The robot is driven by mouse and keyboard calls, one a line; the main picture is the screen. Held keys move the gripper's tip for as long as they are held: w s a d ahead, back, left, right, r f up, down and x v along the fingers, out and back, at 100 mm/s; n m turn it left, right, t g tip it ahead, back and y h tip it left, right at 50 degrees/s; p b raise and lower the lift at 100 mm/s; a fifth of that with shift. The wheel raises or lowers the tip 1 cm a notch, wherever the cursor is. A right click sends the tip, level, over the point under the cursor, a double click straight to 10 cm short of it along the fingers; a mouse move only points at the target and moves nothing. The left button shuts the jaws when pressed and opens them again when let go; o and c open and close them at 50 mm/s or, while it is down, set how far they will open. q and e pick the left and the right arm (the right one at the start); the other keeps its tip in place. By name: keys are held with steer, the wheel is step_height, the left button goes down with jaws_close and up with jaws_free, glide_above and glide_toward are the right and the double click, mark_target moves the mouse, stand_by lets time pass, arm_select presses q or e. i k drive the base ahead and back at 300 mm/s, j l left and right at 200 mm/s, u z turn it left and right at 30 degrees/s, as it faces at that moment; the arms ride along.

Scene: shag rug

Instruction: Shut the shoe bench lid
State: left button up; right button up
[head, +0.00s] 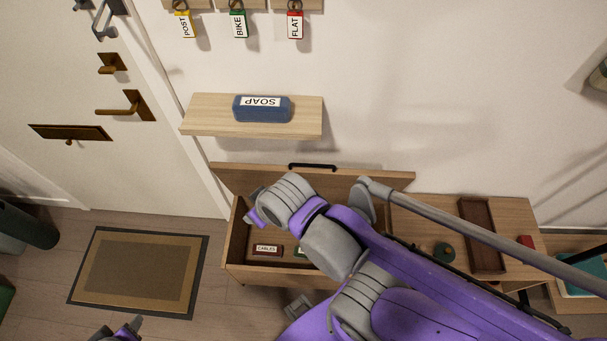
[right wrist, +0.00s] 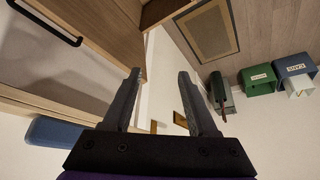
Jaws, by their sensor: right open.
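The shoe bench (head: 228,262) stands against the wall in the head view. Its wooden lid (head: 235,180) is raised, tilted up at the back, with a black handle (head: 312,166) along its upper edge. The handle also shows at the upper left of the right wrist view (right wrist: 45,22). My right arm reaches across the open bench and hides part of the lid and compartment. My right gripper (right wrist: 160,72) is open with nothing between its fingers, beside the lid near its left end. My left gripper (head: 125,332) is only partly visible at the bottom left edge; its fingers are unclear.
A labelled red box (head: 267,250) lies inside the bench. A shelf (head: 210,115) with a blue soap block (head: 262,108) is on the wall above the lid. A brown tray (head: 482,235) sits on the bench top at right. A mat (head: 140,272) lies by the door.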

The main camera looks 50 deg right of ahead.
mark_target(333, 183)
steer(key=z, duration=0.4)
steer(key=l+z, duration=0.15)
steer(key=z, duration=0.7)
steer(key=l+z, duration=0.1)
steer(key=z, duration=0.35)
steer(key=l+z, duration=0.25)
steer(key=z, duration=0.2)
steer(key=l+z, duration=0.25)
steer(key=z, duration=0.15)
